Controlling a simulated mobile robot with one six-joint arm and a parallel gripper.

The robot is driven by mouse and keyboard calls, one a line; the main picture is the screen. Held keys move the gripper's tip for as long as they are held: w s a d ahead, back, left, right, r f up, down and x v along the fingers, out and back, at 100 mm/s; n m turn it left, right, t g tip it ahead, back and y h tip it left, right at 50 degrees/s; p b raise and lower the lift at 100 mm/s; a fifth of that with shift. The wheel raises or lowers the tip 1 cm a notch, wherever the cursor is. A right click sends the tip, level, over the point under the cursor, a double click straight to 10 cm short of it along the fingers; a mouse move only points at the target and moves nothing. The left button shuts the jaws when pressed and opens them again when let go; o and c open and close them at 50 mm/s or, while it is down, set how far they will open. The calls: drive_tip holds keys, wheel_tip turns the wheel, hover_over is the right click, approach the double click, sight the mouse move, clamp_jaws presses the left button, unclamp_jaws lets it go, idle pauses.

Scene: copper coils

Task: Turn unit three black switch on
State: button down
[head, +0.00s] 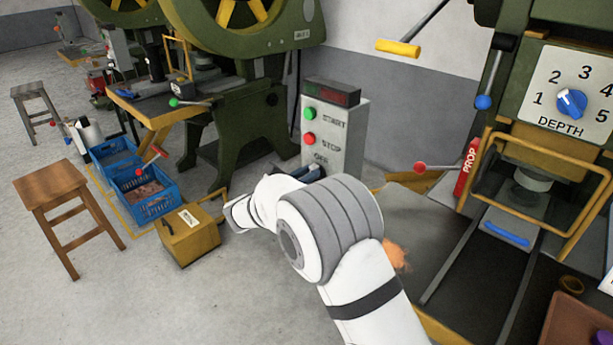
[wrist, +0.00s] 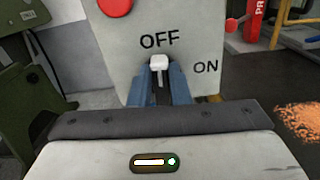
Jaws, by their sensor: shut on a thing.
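The grey control box (head: 350,140) stands in the middle of the head view, with a green START button (head: 310,113), a red STOP button (head: 309,139) and an OFF label below. In the wrist view the box face (wrist: 195,20) fills the top middle, with OFF above the switch and ON to its right. The black switch (wrist: 159,62) has a white tip, which points up at OFF. My gripper (wrist: 160,78) has its blue fingers shut on the two sides of the switch. In the head view my arm hides the switch.
A press with a DEPTH dial (head: 571,103) stands at the right, with a red-tipped lever (head: 421,168) reaching towards the box. A yellow case (head: 188,235), blue crates (head: 153,205) and a wooden stool (head: 50,183) stand at the left. Open floor lies in front.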

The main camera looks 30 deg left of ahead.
drive_tip(key=m+b, duration=0.4)
drive_tip(key=b, duration=0.1)
drive_tip(key=d+f+m+b, duration=0.1)
drive_tip(key=m+b, duration=0.4)
drive_tip(key=b, duration=0.1)
drive_tip(key=f+m+b, duration=0.1)
drive_tip(key=m+b, duration=0.3)
drive_tip(key=b, duration=0.1)
drive_tip(key=shift+s+d+m, duration=0.25)
drive_tip(key=shift+d+m, duration=0.05)
drive_tip(key=shift+m, duration=0.1)
drive_tip(key=m+b, duration=0.3)
drive_tip(key=b, duration=0.1)
drive_tip(key=shift+f, duration=0.1)
drive_tip(key=shift+m, duration=0.3)
drive_tip(key=c, duration=1.4)
unclamp_jaws()
drive_tip(key=shift+o, duration=0.2)
